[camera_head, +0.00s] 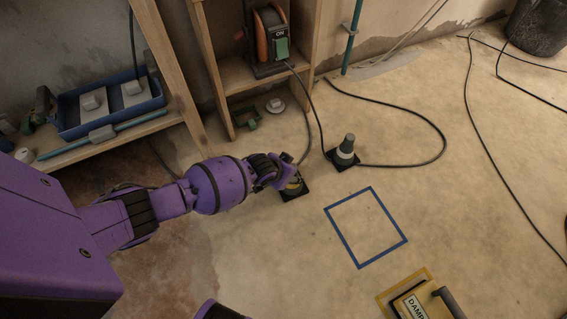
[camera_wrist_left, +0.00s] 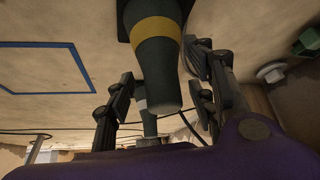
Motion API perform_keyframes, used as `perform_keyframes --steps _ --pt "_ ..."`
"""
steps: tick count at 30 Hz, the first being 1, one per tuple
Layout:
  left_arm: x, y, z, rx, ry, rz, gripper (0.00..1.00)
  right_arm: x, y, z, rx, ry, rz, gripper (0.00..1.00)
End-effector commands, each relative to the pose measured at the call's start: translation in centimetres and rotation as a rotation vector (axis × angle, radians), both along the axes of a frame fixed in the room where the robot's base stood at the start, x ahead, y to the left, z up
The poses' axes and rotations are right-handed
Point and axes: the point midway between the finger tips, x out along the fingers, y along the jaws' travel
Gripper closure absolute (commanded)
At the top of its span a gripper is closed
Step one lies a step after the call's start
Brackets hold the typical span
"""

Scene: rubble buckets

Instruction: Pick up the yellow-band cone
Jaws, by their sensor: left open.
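The yellow-band cone (camera_head: 293,187) stands on a black square base on the floor, mostly hidden by my left gripper (camera_head: 278,176) in the head view. In the left wrist view its dark body with the yellow band (camera_wrist_left: 155,28) reaches down between the fingers of my open left gripper (camera_wrist_left: 158,78). One finger is on each side of the cone, and a gap shows on the left side. Contact on the right side is hard to tell. My right gripper is not in view.
A pale-band cone (camera_head: 344,153) stands close behind, to the right. A blue taped square (camera_head: 404,240) marks clear floor. A black cable (camera_head: 440,135) loops over the floor. Wooden shelving (camera_head: 210,75) stands behind, with a blue tray (camera_head: 110,118).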

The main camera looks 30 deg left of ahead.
Motion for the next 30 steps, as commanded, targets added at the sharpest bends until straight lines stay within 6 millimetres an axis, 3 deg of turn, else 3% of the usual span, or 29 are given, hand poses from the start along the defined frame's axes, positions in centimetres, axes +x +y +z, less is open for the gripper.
perform_keyframes --steps 3,14,25,30 --pt "0.3 -0.1 0.3 -0.001 -0.005 -0.001 0.53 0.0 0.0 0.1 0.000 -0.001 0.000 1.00" --pt "0.2 -0.1 0.3 -0.002 -0.004 -0.001 1.00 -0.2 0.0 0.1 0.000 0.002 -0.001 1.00" --pt "0.3 -0.1 0.4 -0.002 -0.005 -0.001 1.00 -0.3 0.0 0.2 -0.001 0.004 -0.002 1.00" --pt "0.3 -0.1 1.6 -0.003 -0.007 -0.001 1.00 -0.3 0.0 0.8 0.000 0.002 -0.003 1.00"
